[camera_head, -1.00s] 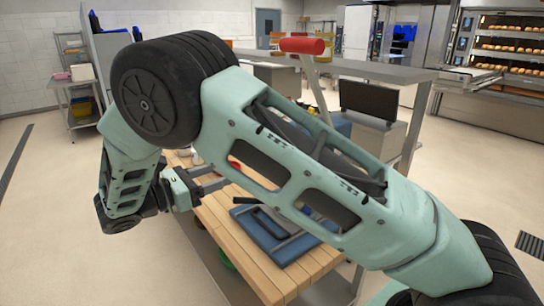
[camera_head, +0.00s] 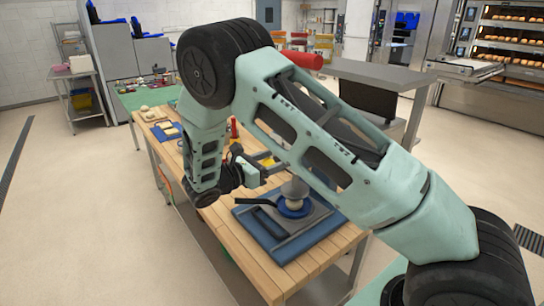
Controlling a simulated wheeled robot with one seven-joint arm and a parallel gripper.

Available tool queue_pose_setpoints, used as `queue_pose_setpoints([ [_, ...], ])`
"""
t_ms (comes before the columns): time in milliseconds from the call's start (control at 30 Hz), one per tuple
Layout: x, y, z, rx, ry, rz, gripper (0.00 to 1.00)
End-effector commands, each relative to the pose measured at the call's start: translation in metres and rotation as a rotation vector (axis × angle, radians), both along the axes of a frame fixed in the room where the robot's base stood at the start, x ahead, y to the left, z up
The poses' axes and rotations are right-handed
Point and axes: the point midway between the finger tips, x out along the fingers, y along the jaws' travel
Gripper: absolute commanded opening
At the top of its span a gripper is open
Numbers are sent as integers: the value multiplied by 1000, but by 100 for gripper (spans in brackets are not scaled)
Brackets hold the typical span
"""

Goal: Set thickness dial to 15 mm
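My gripper (camera_head: 273,163) is at the end of my pale green arm, over the wooden table and pointing right. Its two fingers look apart with nothing between them, though the arm partly covers that area. Just right of and below it is a blue-based device (camera_head: 272,240) with a grey plate. On it are a blue round part (camera_head: 293,208) with a black handle and a pale, rounded piece above.
The wooden table (camera_head: 235,255) has bare front boards. Dough pieces and small items (camera_head: 158,118) lie at its far left end. A grey counter (camera_head: 375,73) stands behind on the right, a deck oven (camera_head: 505,60) beyond. Open floor lies on the left.

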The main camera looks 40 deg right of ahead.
Motion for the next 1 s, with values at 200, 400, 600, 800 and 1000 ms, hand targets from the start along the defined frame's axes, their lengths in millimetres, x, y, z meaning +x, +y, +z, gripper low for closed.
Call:
queue_pose_setpoints([
  [200,0,-4,0,0,0,1,57],
  [400,0,-4,0,0,0,1,38],
  [600,0,-3,0,0,0,1,12],
  [800,0,-3,-1,1,-23,1,13],
  [1000,0,-2,-2,4,-108,3,13],
])
